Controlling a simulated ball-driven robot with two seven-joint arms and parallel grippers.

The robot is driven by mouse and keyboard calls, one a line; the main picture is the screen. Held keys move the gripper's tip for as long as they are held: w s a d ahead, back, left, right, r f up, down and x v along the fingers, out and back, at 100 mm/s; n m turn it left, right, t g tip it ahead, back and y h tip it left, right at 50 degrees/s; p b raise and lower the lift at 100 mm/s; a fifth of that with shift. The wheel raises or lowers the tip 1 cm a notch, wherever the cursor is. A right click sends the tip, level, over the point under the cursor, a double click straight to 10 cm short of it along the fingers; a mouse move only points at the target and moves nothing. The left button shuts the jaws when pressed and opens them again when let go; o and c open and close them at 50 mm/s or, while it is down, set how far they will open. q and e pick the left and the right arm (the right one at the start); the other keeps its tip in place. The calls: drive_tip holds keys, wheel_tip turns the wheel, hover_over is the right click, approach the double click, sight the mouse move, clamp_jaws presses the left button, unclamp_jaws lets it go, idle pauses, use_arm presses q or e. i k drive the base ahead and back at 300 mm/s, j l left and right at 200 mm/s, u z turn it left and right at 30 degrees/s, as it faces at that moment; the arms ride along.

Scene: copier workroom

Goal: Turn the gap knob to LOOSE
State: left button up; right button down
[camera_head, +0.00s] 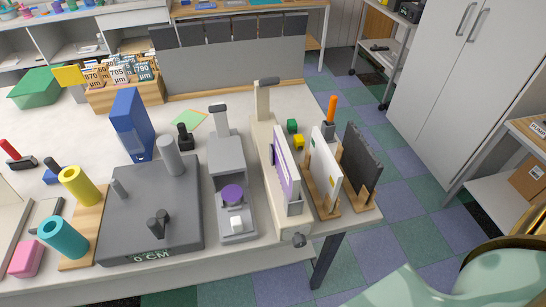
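A flat grey unit (185,235) with a "0 CM" readout (151,256) on its front edge sits at the front of the table. It bears a dark grey lever-like knob (157,224), a thick grey post and a thin grey post. A small dark round knob (299,240) sticks out at the front of a beige tall-backed device (262,135) to the right. I see no LOOSE marking, and cannot tell which of the two is the gap knob. Neither gripper is in view; a pale green arm part of mine shows at the lower right.
Between them stands a grey device (228,155) with a purple disc (233,194) and white block. Yellow (79,186) and teal (62,238) rolls are left. Upright panels (325,170) crowd the right edge. A blue binder (131,125) stands behind the grey unit.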

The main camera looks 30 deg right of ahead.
sight(299, 241)
drive_tip(key=k+l+z, duration=0.1)
drive_tip(key=z, duration=0.85)
drive_tip(key=k+l, duration=0.05)
